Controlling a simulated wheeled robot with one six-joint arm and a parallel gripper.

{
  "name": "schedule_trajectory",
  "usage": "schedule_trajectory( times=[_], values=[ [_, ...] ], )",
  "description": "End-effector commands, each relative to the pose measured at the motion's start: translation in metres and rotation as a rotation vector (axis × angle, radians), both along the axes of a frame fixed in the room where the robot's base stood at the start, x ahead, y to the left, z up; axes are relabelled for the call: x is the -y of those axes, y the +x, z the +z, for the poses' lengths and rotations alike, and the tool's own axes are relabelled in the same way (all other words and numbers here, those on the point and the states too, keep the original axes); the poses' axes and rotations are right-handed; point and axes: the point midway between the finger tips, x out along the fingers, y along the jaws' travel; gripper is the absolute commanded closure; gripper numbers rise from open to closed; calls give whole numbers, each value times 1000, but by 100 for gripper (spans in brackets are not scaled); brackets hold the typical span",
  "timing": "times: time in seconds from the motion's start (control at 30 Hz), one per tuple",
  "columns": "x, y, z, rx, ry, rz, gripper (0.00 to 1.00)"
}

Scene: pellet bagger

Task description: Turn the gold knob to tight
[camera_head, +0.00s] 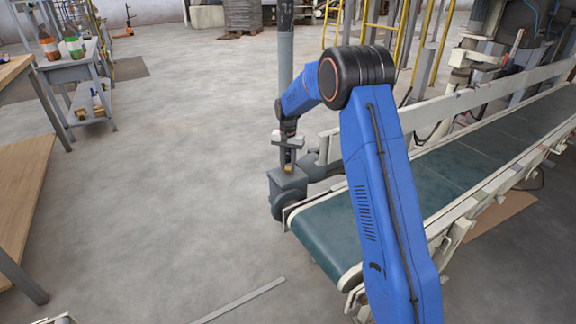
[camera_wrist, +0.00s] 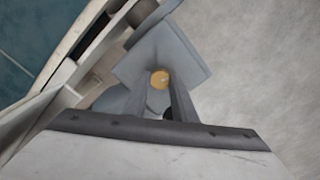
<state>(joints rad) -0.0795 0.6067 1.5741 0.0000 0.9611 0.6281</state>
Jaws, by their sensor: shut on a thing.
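The gold knob (camera_wrist: 159,79) shows in the wrist view on top of a grey box (camera_wrist: 180,50), between the two finger tips. In the head view the knob (camera_head: 288,168) is a small gold spot on the grey box (camera_head: 290,181) at the near end of the conveyor. My gripper (camera_wrist: 159,84) is shut on the knob from above; it also shows in the head view (camera_head: 288,163). The fingers hide the sides of the knob. I cannot make out any mark that tells tight from loose.
The green conveyor belt (camera_head: 440,180) with pale side rails runs from the box to the upper right. A grey post (camera_head: 285,45) stands behind my arm. A side table (camera_head: 68,72) with bottles is at the upper left.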

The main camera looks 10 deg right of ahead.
Motion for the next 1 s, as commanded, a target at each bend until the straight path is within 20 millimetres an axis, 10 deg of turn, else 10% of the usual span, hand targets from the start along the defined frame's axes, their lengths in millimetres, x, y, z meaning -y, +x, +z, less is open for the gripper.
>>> schedule_trajectory(
  times=[1.0],
  values=[
    [0,1,1,2,1,-935,98]
  ],
)
